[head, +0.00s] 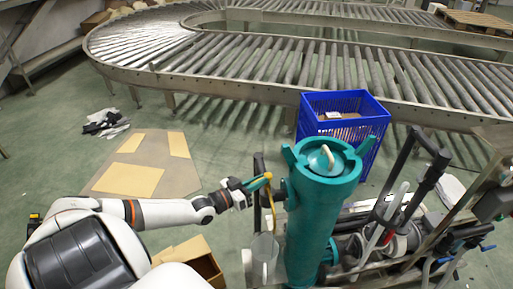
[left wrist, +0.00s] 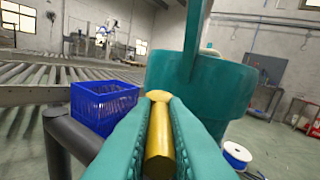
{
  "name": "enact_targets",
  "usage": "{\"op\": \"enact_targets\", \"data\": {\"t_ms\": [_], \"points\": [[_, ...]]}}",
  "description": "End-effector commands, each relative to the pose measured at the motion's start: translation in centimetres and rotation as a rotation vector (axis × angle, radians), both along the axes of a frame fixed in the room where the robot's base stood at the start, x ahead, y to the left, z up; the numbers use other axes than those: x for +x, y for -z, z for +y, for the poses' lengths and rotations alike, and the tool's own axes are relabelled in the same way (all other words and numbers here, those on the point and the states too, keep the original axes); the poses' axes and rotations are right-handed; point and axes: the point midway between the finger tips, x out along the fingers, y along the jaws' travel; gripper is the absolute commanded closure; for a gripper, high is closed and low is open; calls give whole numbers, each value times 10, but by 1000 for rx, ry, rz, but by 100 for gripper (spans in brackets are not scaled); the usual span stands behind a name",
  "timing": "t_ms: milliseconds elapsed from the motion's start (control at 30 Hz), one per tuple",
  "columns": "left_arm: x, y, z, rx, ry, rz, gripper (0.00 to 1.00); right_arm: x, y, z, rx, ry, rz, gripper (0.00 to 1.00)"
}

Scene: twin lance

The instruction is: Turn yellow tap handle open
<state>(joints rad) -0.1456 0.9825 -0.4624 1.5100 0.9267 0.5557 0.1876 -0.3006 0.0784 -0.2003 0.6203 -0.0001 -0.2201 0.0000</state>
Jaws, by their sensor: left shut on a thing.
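The yellow tap handle (left wrist: 160,140) shows as a rounded yellow bar in the left wrist view, pointing toward the camera. In the head view a thin yellow piece of the handle (head: 271,202) hangs beside the teal cylinder. My left gripper (head: 259,183) has teal fingers and is shut on the yellow handle, just left of the cylinder. The fingers press on both sides of the bar in the wrist view. The teal cylinder (head: 312,215) stands upright with a white handle on its lid. My right gripper is not in view.
A blue crate (head: 343,128) stands behind the cylinder, with the roller conveyor (head: 300,65) beyond it. Pipes and black levers (head: 415,180) crowd the right side. An open cardboard box (head: 190,262) lies below my left arm. Flat cardboard (head: 145,162) lies on the floor at left.

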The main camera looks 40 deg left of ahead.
Motion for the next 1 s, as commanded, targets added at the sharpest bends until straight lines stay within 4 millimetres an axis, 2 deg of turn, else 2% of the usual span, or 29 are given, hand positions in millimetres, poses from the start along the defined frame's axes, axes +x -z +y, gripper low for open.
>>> {"op": "enact_targets", "data": {"t_ms": [33,100,300,500,700,1000], "points": [[-1,-10,-3,-12,-41,3,100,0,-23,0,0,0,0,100],[-2,-9,-5,-11,-94,4,100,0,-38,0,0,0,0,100],[-2,-8,-12,-10,-257,4,100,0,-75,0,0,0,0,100],[-1,-5,-19,-8,-431,4,100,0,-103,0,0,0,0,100],[2,-2,-27,-8,-613,4,100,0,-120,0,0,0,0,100],[7,1,-34,-3,-842,3,100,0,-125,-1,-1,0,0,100]]}}
